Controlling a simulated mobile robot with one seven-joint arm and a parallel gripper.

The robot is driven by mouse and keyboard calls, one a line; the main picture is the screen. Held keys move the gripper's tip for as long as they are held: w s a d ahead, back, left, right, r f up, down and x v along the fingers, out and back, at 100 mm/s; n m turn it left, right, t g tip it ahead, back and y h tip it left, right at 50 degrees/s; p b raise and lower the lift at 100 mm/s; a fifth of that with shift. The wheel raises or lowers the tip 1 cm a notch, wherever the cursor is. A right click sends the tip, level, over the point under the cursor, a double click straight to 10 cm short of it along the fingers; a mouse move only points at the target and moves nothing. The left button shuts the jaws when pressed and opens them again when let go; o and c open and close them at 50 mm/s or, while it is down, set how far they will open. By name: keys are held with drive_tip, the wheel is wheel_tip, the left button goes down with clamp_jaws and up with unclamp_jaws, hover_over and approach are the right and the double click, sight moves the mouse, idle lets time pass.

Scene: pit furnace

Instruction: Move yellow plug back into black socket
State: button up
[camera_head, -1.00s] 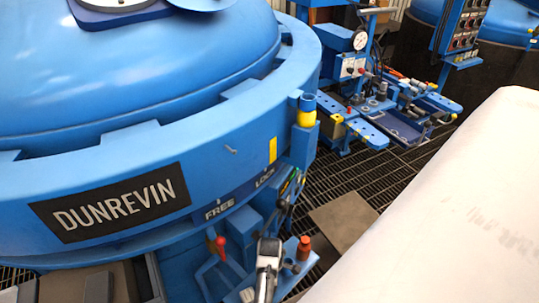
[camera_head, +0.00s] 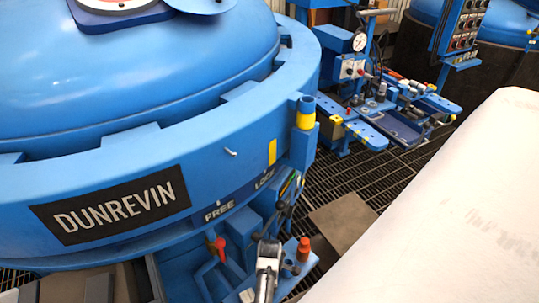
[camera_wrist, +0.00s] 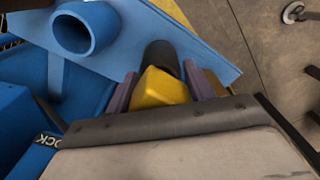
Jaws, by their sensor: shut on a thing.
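The yellow plug (camera_wrist: 162,93) is in the middle of the wrist view, between the two purple-grey fingers of my gripper (camera_wrist: 158,81). The gripper is shut on it. A black cylinder (camera_wrist: 160,54), which looks like the black socket, lies straight beyond the plug, in line with it, against a blue plate. The plug hides the near end of the cylinder, so I cannot tell whether they touch or how far one is in the other. I cannot make out the plug or socket in the head view.
A blue ring (camera_wrist: 83,30) stands left of the black cylinder. In the head view, a large blue furnace marked DUNREVIN (camera_head: 110,205) fills the left. A red lever (camera_head: 219,247) and a red-brown cylinder (camera_head: 304,249) are below it. Dark floor grating (camera_head: 375,175) lies right of the furnace.

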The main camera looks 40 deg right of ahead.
drive_tip(key=shift+f+b, duration=0.4)
drive_tip(key=shift+f, duration=0.25)
drive_tip(key=o, duration=0.7)
wheel_tip(320, 180, up, 6)
drive_tip(key=p, duration=0.6)
drive_tip(key=shift+r, duration=2.55)
